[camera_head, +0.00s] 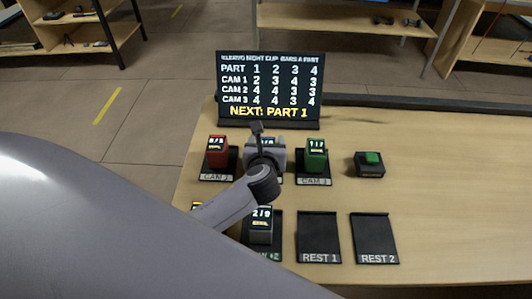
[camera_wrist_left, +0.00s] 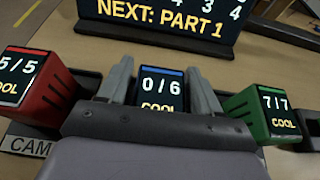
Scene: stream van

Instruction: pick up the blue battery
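The blue battery (camera_wrist_left: 161,88) has a blue top strip and a screen reading 0/6 in the left wrist view. In the head view it (camera_head: 280,153) stands in the middle dock, mostly hidden behind my left gripper (camera_head: 257,135). In the left wrist view the two fingers of my left gripper (camera_wrist_left: 161,85) stand apart on either side of the battery, very close to its sides. I cannot tell whether they touch it. The lower part of the battery is hidden by the gripper body. My right gripper is not in view.
A red battery (camera_head: 217,150) stands left and a green battery (camera_head: 316,153) right, both close by. A black sign (camera_head: 268,90) reading NEXT: PART 1 is behind. Another battery (camera_head: 261,223) is in front. A green button (camera_head: 371,158) and empty REST pads (camera_head: 318,230) (camera_head: 374,232) lie right.

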